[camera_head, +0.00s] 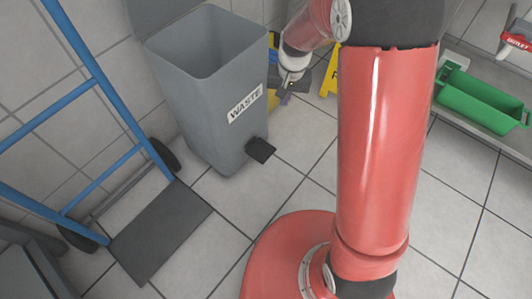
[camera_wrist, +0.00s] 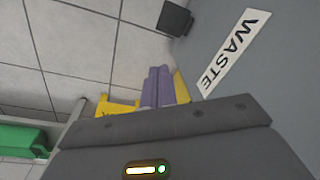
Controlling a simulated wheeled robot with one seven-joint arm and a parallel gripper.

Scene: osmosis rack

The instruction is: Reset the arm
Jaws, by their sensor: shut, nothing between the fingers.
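My gripper (camera_head: 286,93) is at the top middle of the head view, at the end of my red arm, just right of the grey waste bin (camera_head: 205,85). In the wrist view, its two purple fingers (camera_wrist: 157,87) are side by side and closed, with nothing held. The bin's side with its WASTE label (camera_wrist: 236,48) fills the upper right of the wrist view, beside the fingers. I cannot tell from these frames whether the gripper touches the bin.
A blue hand truck (camera_head: 110,90) stands left of the bin. A yellow floor sign (camera_head: 330,75) is behind my arm. A green tray (camera_head: 480,108) sits on a low shelf at the right. The tiled floor in front of the bin is clear around my red base.

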